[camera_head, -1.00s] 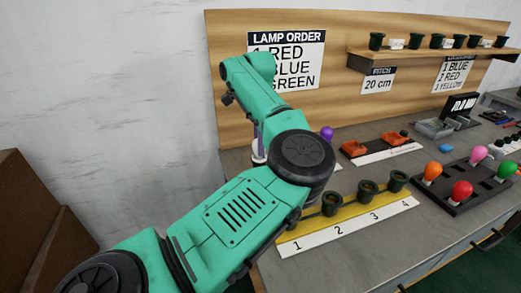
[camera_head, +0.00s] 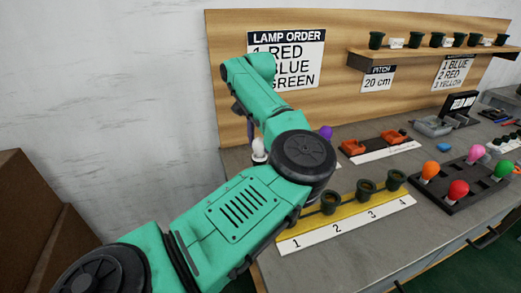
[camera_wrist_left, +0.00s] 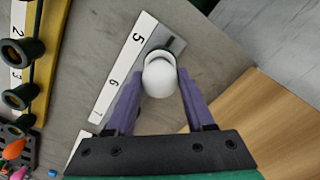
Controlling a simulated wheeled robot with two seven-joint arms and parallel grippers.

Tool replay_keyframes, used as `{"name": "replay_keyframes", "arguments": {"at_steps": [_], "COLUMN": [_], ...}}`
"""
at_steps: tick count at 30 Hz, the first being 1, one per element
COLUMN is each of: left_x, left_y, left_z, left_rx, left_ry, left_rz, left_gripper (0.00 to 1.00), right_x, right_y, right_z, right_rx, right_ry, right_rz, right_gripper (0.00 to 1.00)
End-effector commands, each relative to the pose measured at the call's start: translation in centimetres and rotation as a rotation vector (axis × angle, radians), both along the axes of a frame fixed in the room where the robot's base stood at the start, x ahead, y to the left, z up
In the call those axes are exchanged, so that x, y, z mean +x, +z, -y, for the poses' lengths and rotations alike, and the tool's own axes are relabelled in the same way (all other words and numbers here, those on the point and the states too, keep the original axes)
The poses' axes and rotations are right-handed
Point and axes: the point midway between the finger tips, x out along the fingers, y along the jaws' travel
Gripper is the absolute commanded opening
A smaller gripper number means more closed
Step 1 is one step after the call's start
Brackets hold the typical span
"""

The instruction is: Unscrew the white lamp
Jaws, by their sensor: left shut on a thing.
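The white lamp (camera_wrist_left: 160,80) is a round white bulb at the top middle of the left wrist view, by the number 5 on a white strip (camera_wrist_left: 125,68). My left gripper (camera_wrist_left: 160,73) has its two purple fingers on either side of the bulb and is shut on it. The lamp's socket is mostly hidden under the bulb. In the head view the white lamp (camera_head: 259,149) shows just left of my arm's dark joint, and most of the gripper is hidden. My right gripper is in neither view.
A yellow rack with dark sockets and a strip numbered 1 to 4 (camera_head: 345,228) lies right of my arm. A purple lamp (camera_head: 326,132) stands behind the arm. A black tray (camera_head: 468,206) holds coloured lamps at the right. A wooden back panel (camera_head: 345,110) stands behind.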

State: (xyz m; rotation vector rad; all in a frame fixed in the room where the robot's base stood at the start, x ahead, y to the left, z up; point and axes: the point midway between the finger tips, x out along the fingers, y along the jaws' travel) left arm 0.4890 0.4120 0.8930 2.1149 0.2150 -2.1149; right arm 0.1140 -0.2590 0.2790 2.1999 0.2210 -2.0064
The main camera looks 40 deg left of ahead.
Motion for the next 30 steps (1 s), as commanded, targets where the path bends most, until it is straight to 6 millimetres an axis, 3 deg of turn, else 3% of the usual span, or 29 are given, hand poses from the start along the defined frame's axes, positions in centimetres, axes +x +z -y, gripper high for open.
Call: {"name": "replay_keyframes", "arguments": {"at_steps": [7,14,22,27,30], "left_x": [0.0,0.0,0.0,0.0,0.0], "left_y": [0.0,0.0,0.0,0.2,0.1], "left_z": [0.0,0.0,0.0,0.0,0.0], "left_rx": [0.000,0.001,0.000,0.000,0.000], "left_ry": [0.037,0.389,0.426,0.719,0.799], "left_rz": [0.000,-0.001,0.000,0.000,0.000], "left_gripper": [0.11,0.11,0.11,0.11,0.11], "right_x": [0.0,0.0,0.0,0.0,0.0], "right_y": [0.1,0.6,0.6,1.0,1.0], "right_z": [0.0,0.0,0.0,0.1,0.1], "right_rx": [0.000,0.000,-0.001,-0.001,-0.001], "right_ry": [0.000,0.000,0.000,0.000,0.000], "right_rz": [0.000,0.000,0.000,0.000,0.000], "right_gripper": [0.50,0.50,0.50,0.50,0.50]}}
